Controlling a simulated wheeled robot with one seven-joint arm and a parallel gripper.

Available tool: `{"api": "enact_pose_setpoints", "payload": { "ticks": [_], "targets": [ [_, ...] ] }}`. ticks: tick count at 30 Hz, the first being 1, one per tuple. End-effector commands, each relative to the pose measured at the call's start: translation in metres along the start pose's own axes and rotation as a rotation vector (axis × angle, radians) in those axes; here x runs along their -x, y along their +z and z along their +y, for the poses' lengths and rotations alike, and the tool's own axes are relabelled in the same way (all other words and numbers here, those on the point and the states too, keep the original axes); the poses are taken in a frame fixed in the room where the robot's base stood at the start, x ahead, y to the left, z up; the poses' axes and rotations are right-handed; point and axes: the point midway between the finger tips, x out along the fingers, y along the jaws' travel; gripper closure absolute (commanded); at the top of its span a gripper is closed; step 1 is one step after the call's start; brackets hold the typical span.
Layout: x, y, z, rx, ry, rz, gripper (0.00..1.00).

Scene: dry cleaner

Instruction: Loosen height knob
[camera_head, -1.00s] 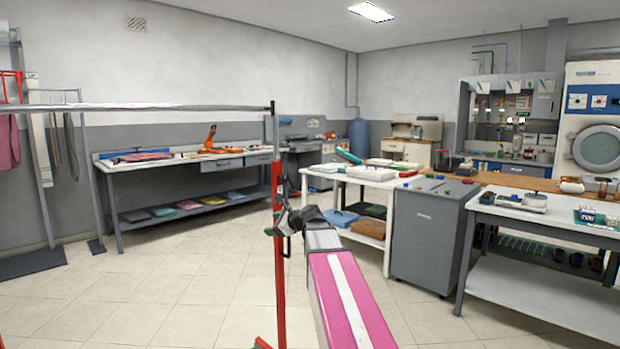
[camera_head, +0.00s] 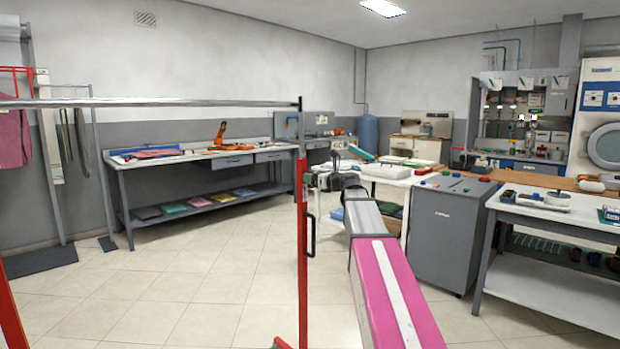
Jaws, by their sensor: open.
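The garment rack has a red upright post (camera_head: 303,255) in the middle of the view and a metal top rail (camera_head: 150,103) running left from it. A black loop-shaped handle (camera_head: 312,236) sits on the post's right side. I cannot make out a separate height knob clearly. My gripper (camera_head: 322,180) is open, just right of the post's upper part and above the black handle. It looks empty. Its fingertips are small against the tables behind, and I cannot tell whether they touch the post. My pink and grey arm reaches up from the lower right.
A long grey workbench (camera_head: 200,168) stands along the back wall. A grey cabinet (camera_head: 443,235) and a white-topped table (camera_head: 560,215) stand at right. Another red post (camera_head: 12,315) is at the lower left edge. The tiled floor left of the middle post is clear.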

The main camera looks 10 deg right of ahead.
Motion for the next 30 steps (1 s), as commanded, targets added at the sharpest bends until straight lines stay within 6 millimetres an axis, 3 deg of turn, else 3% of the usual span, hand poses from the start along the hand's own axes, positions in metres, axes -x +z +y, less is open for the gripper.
{"api": "enact_pose_setpoints", "payload": {
  "ticks": [6,17,21,22,30],
  "targets": [
    [-0.023,0.000,0.000,0.001,0.001,0.001,0.32],
    [-0.026,-0.001,0.000,0.001,0.000,0.001,0.32],
    [-0.026,-0.001,0.000,0.001,0.001,0.001,0.74],
    [-0.026,-0.001,0.000,0.001,0.001,0.001,0.79],
    [-0.026,-0.001,0.001,0.015,0.001,0.001,0.79]
  ]
}}
